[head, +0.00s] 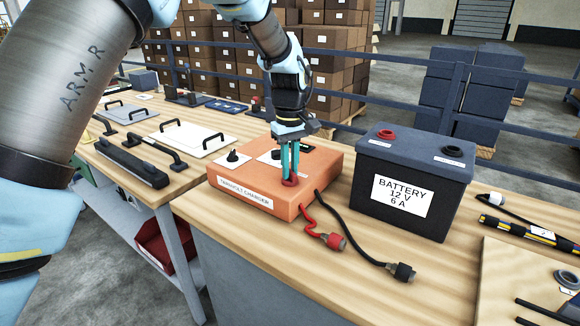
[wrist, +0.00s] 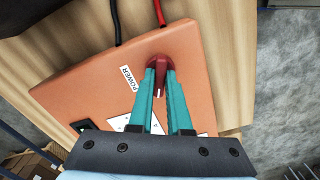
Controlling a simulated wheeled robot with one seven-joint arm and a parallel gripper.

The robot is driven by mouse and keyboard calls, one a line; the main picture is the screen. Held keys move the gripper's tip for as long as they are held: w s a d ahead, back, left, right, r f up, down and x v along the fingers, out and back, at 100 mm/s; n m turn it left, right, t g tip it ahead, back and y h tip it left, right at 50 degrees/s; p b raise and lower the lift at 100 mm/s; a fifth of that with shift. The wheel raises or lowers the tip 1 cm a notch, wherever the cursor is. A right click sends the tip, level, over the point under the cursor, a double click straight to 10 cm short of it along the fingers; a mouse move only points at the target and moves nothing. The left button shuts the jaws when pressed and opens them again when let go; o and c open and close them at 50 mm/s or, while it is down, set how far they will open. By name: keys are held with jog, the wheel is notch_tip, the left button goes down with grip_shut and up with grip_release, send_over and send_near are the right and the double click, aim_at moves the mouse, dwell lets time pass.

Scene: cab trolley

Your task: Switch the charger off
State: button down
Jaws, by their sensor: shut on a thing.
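The charger (head: 245,200) is an orange box with a "Tarnholt Charger" label on its front, standing on the wooden bench. A red knob (wrist: 159,62) by a "POWER" label (wrist: 131,79) sits near its edge. My gripper (head: 289,180) points down over the charger, and its teal fingers are shut on the red knob. In the wrist view the fingers (wrist: 160,72) sit on both sides of the knob, and a white mark shows on it between them. A black knob (head: 234,157) stands on the charger's left part. The fingers partly hide the charger's top.
A dark battery (head: 410,185) marked 12 V 6 A stands right of the charger. Red (head: 335,241) and black (head: 402,271) cable clamps lie on the bench in front. Plates with handles (head: 190,137) lie at left. A railing (head: 345,58) runs behind.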

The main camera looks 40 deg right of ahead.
jog(key=n+p, duration=0.1)
jog(key=n, duration=0.3)
jog(key=shift+n, duration=0.4)
jog(key=shift+w+n, duration=0.1)
jog(key=shift+n, duration=0.2)
jog(key=c, duration=0.9)
grip_release()
jog(key=shift+o, duration=0.2)
jog(key=shift+r, duration=0.1)
notch_tip(320, 180, up, 11)
jog(key=b, duration=0.2)
jog(key=shift+f, duration=0.2)
